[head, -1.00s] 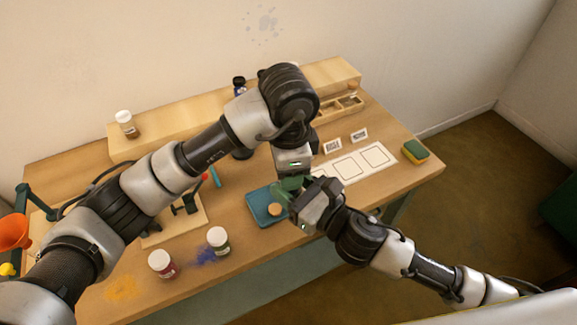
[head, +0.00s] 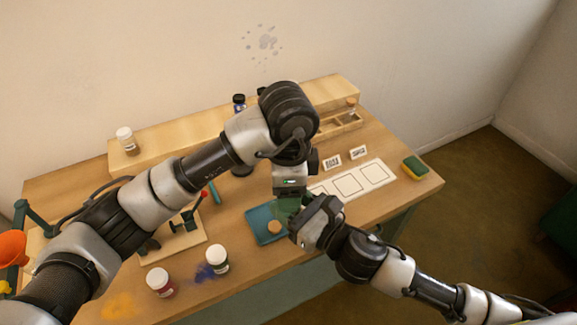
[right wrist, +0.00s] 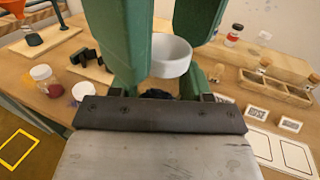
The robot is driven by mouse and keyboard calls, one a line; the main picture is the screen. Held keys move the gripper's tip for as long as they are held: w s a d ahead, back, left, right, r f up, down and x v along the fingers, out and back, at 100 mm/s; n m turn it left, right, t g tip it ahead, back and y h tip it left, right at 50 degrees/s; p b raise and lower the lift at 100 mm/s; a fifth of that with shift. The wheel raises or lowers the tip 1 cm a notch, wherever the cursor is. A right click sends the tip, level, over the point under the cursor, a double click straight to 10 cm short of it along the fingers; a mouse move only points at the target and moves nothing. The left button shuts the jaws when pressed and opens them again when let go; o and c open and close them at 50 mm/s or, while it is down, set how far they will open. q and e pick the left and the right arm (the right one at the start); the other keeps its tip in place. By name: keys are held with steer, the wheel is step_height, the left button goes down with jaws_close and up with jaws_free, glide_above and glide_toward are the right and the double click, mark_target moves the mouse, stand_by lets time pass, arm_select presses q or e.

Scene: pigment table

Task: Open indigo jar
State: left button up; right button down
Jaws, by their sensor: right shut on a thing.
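In the right wrist view, the green fingers of my right gripper (right wrist: 160,45) are shut on a white round lid (right wrist: 172,57). A dark blue patch (right wrist: 155,93) shows just below the lid, mostly hidden by the gripper body; I cannot tell whether it is the indigo jar's contents or whether lid and jar are apart. In the head view, my right gripper (head: 298,218) is close beside my left gripper (head: 290,203), over the right edge of the blue tray (head: 258,212). The left fingertips are covered, so their opening does not show.
Two white-lidded jars, one red (head: 160,283) and one dark green (head: 217,259), stand at the front beside blue powder (head: 204,273). A sponge (head: 414,167) lies at the right edge. A wooden shelf (head: 180,142) runs along the back.

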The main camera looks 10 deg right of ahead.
arm_select(q)
steer(key=m, duration=0.3)
steer(key=r+m, duration=0.1)
steer(key=m, duration=0.2)
steer(key=shift+d+r+m, duration=0.1)
steer(key=shift+r+m, duration=0.05)
steer(key=shift+m, duration=0.15)
steer(key=m, duration=0.3)
steer(key=r+m, duration=0.1)
steer(key=m, duration=0.2)
steer(key=shift+w+r+m, duration=0.1)
steer(key=shift+m, duration=0.3)
steer(key=m, duration=0.4)
steer(key=shift+r, duration=0.35)
steer(key=m, duration=0.3)
steer(key=r+m, duration=0.1)
steer(key=m, duration=0.3)
steer(key=shift+r, duration=0.1)
steer(key=m, duration=0.4)
steer(key=shift+r+m, duration=0.3)
steer(key=shift+r, duration=0.1)
steer(key=m, duration=0.4)
steer(key=shift+r+m, duration=0.3)
steer(key=shift+r, duration=0.1)
steer(key=m, duration=0.3)
steer(key=r+m, duration=0.1)
steer(key=m, duration=0.6)
steer(key=shift+r+m, duration=0.3)
steer(key=shift+f, duration=3.95)
